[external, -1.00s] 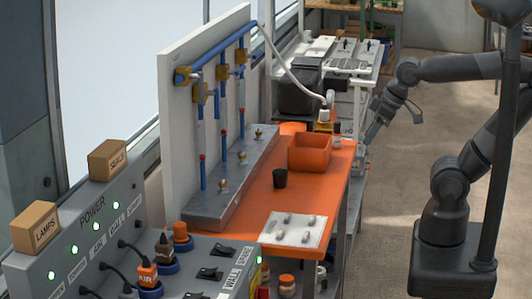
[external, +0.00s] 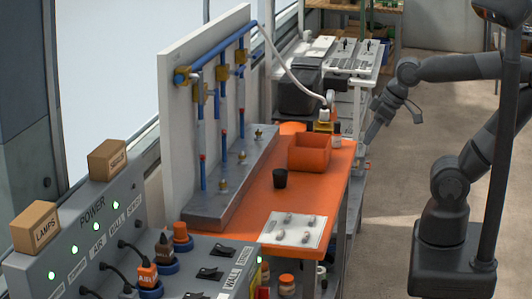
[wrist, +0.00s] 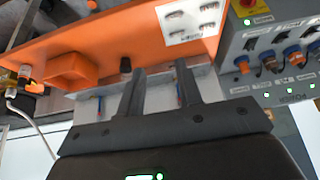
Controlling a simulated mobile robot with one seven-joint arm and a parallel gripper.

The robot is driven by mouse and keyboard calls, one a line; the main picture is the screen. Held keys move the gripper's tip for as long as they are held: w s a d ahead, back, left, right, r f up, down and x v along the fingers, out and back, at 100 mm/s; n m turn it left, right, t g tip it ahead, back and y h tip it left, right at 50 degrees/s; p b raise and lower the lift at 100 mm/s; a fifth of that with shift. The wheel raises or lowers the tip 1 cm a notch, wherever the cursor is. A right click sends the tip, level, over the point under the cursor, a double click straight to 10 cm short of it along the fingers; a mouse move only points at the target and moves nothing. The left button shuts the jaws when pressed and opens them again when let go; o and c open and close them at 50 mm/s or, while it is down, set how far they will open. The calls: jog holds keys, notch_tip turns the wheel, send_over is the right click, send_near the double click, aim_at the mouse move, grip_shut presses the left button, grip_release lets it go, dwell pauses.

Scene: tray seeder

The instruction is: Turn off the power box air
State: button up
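The power box (external: 60,268) is a grey sloped panel at the lower left of the external view, lettered POWER, with a row of lit green lights and name labels. One label (external: 97,249) reads AIR. Below it are cables, plugs and sockets, including an orange-topped plug (external: 147,277) with lettering hard to read. In the wrist view the power box (wrist: 236,50) is upside down at the upper right, lights lit. My gripper (wrist: 160,69) is open and empty, its two dark fingers apart and clear of the box. In the external view my arm is on the far right, away from the box.
An orange table (external: 262,205) with an orange bin (external: 310,152), a black cup (external: 280,179) and a white card with several small parts (external: 293,229) stands between. A white board with blue pipes (external: 180,120) backs it. Two boxes, LAMPS (external: 36,227) and SEALS (external: 107,160), sit on the power box. The floor at right is clear.

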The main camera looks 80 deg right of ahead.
jog(key=shift+w+a+r, duration=0.1)
jog(key=shift+w, duration=0.05)
jog(key=shift+c, duration=0.8)
jog(key=w+a+n, duration=0.1)
jog(key=w, duration=0.1)
jog(key=w+a+r+n, duration=0.1)
jog(key=w+a, duration=0.1)
jog(key=w+a+r+n, duration=0.1)
jog(key=w, duration=0.2)
jog(key=shift+a+g, duration=0.4)
grip_shut()
jog(key=w+a+f+n+g+y, duration=0.2)
jog(key=w+a+f+n+y, duration=0.1)
jog(key=w+a, duration=0.6)
jog(key=w+a+f+n+g+y, duration=0.2)
jog(key=w+a+n, duration=0.4)
jog(key=a, duration=1.1)
jog(key=w+a+f+n+g+y, duration=0.2)
jog(key=w+a+f+n+y, duration=0.2)
jog(key=w+a, duration=0.8)
jog(key=shift+a+f+n+g, duration=0.4)
jog(key=shift+a+f+n, duration=0.15)
jog(key=shift+f, duration=0.1)
